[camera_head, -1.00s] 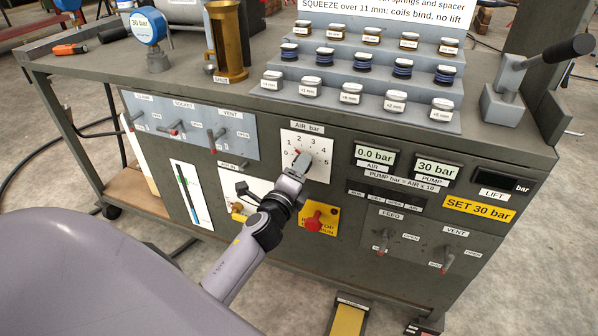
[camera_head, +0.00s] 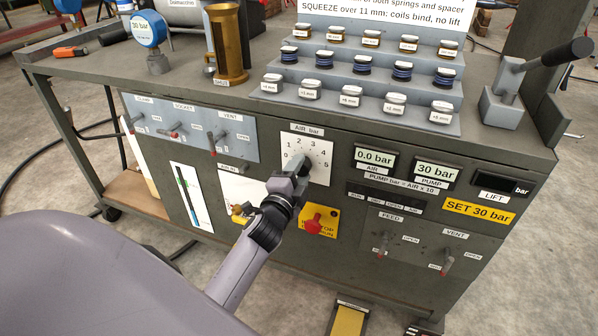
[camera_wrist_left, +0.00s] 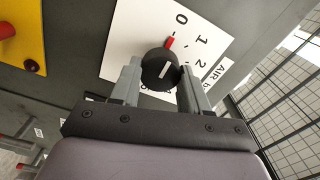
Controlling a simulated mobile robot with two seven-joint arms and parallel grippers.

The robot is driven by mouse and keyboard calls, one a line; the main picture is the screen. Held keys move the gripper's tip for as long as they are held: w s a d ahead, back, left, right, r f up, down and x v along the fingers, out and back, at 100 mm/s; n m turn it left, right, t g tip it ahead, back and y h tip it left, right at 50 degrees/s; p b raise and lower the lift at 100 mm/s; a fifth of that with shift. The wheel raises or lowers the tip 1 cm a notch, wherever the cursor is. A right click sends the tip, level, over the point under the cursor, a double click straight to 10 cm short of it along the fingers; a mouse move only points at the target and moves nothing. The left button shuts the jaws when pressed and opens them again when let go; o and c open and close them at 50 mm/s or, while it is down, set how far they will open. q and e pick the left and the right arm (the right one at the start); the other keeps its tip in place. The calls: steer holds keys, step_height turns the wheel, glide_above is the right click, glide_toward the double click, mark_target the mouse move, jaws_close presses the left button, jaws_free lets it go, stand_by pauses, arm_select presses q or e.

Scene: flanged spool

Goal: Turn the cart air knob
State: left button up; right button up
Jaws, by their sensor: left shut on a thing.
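The air knob (camera_wrist_left: 158,72) is a black round knob with a red pointer, on a white dial plate (camera_head: 318,172) on the cart's front panel. My left gripper (camera_wrist_left: 161,84) is shut on the knob, one finger on each side of it. In the wrist view the red pointer lies close to the 0 mark, on the side toward 1. In the head view my left gripper (camera_head: 298,164) covers most of the knob. The air display (camera_head: 375,157) reads 0.0 bar and the pump display (camera_head: 437,172) reads 30 bar. My right gripper is not in view.
A yellow plate with a red stop knob (camera_head: 316,224) sits just right of my left wrist. Valve levers (camera_head: 172,130) line the panel at left, with more levers (camera_head: 383,245) at lower right. A yellow label (camera_head: 477,209) says SET 30 bar. Stepped jars stand on top.

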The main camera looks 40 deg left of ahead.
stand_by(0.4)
arm_select(q)
steer(key=o, duration=1.1)
steer(key=shift+c, duration=0.2)
steer(key=shift+s, duration=0.2)
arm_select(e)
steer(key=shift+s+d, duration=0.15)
